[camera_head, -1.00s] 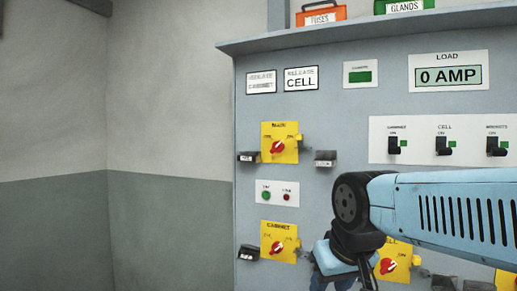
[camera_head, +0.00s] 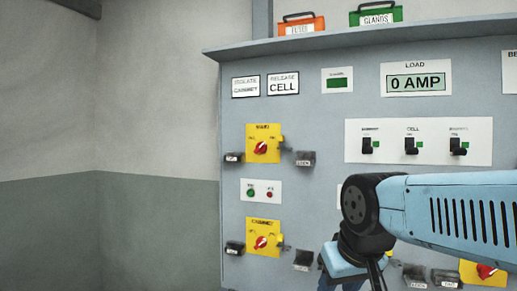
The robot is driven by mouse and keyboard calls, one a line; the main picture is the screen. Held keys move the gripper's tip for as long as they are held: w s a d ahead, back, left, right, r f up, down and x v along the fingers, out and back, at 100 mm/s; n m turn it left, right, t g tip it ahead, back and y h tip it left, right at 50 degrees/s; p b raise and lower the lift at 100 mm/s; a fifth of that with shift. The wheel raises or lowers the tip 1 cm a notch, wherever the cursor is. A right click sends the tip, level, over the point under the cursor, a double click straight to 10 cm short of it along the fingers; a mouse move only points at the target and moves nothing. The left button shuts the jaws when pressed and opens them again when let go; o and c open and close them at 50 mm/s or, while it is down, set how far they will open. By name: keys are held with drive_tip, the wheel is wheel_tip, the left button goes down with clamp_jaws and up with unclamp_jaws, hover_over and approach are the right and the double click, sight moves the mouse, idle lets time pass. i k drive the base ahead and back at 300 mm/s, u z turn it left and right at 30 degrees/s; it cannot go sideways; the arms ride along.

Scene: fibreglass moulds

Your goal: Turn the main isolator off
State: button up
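The main isolator (camera_head: 263,144) is a red rotary knob on a yellow plate marked MAIN, at the left of the grey panel. Its knob sits at a slant; the small position markings are too blurred to read. A dark tag (camera_head: 233,158) is at its lower left and another (camera_head: 305,158) at its lower right. My blue arm comes in from the right, with its black joint to the lower right of the main isolator and apart from it. My gripper is not in view; the arm runs down out of the picture's bottom edge.
A similar cabinet isolator (camera_head: 263,239) sits below the main one, with red and green lamps (camera_head: 261,192) between. Three black switches share a white plate (camera_head: 418,142). The load display (camera_head: 415,81) reads 0 AMP. A shelf (camera_head: 350,36) juts out above.

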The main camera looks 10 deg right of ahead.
sight(261, 147)
drive_tip(key=i, duration=0.85)
drive_tip(key=u, duration=0.05)
